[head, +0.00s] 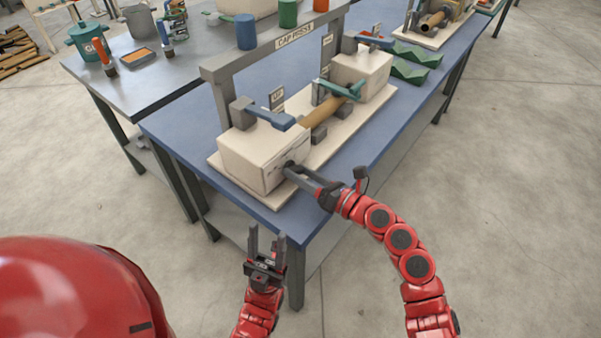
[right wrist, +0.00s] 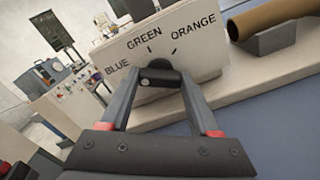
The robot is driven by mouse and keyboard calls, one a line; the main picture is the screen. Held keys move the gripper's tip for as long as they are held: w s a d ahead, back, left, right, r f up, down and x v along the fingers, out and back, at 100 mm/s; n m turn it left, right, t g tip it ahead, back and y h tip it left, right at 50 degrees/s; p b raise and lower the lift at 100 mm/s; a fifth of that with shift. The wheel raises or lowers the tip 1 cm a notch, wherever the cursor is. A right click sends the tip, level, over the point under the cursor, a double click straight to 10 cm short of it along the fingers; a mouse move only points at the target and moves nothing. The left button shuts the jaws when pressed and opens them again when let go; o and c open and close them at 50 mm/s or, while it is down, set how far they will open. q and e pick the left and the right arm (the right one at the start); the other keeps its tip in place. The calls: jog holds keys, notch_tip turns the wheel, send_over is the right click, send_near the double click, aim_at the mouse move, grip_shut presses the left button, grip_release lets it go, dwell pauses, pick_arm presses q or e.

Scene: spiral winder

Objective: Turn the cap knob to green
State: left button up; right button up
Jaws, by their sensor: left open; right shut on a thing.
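The dark cap knob (right wrist: 160,76) sits on the face of a cream box (head: 263,160) at the near end of the cap press. In the right wrist view, the labels BLUE, GREEN and ORANGE run in an arc above it, with short tick marks. My right gripper (head: 290,171) is shut on the knob, one finger on each side, and it also shows in the right wrist view (right wrist: 158,84). The fingers hide part of the knob, and I cannot tell which label it points to. My left gripper (head: 267,236) is open and empty, in front of the table's near edge.
Blue (head: 246,31), green (head: 288,13) and orange cylinders stand on the grey gantry marked CAP PRESS (head: 296,36). A brown tube (head: 322,112) lies between the two cream boxes. Green angular pieces (head: 410,70) lie at the right of the blue table (head: 400,118). The floor at right is clear.

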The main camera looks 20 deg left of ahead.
jog(key=shift+r+m+p, duration=0.25)
jog(key=shift+m+p, duration=0.65)
jog(key=shift+m, duration=0.2)
jog(key=m+p, duration=0.3)
jog(key=shift+m, duration=0.4)
jog(key=m+p, duration=0.2)
jog(key=m, duration=0.1)
jog(key=shift+w+f+m+p, duration=0.1)
jog(key=shift+f+m+p, duration=0.05)
jog(key=shift+m+p, duration=1.2)
jog(key=o, duration=1.4)
jog(key=shift+f, duration=0.1)
jog(key=shift+c, duration=0.2)
